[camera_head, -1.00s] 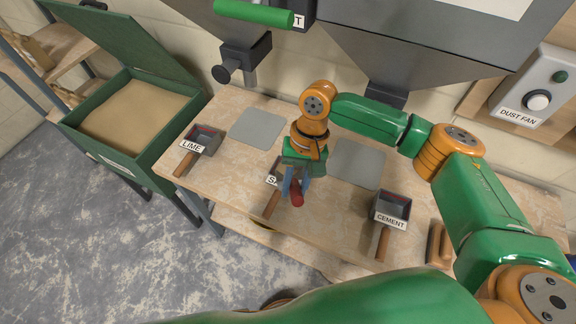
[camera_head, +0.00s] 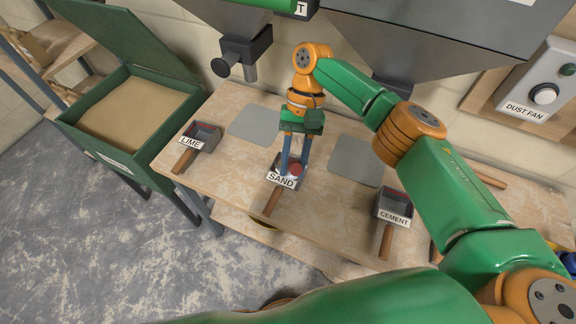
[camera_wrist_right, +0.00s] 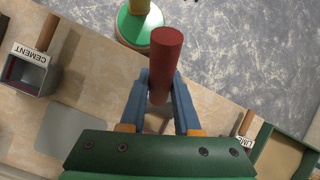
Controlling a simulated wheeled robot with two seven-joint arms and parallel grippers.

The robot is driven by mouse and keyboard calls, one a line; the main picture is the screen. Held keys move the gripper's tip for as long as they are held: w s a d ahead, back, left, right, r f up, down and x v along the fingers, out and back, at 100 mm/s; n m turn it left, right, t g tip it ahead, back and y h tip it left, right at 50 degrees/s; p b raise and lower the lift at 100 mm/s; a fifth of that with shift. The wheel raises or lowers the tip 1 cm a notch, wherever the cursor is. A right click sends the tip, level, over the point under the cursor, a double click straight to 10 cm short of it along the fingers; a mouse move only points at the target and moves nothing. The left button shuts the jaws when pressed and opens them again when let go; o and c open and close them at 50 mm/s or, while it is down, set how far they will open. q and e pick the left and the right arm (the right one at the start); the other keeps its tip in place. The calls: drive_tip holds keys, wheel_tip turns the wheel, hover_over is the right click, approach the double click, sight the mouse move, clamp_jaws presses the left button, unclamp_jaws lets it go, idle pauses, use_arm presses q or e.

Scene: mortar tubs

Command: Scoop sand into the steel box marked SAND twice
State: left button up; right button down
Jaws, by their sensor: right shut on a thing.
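The steel box marked SAND (camera_head: 283,181) stands on the bench with its wooden handle toward the front edge. My right gripper (camera_head: 293,168) is over this box, fingers pointing down, and partly covers its inside. It is shut on a red cylindrical handle (camera_wrist_right: 165,62), which shows clearly in the right wrist view. What the handle belongs to is hidden, and so is whether it carries sand. The green bin (camera_head: 150,158) at the left has its lid open and holds sand (camera_head: 133,112). My left gripper is not in view.
The LIME box (camera_head: 201,136) is left of the SAND box and the CEMENT box (camera_head: 394,207) is right of it. Two grey plates (camera_head: 255,125) (camera_head: 356,162) lie flat behind them. Hoppers with spouts (camera_head: 246,52) hang above the bench's back.

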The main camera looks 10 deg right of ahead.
drive_tip(key=shift+s+d, duration=0.1)
drive_tip(key=shift+d, duration=0.15)
drive_tip(key=shift+a, duration=0.2)
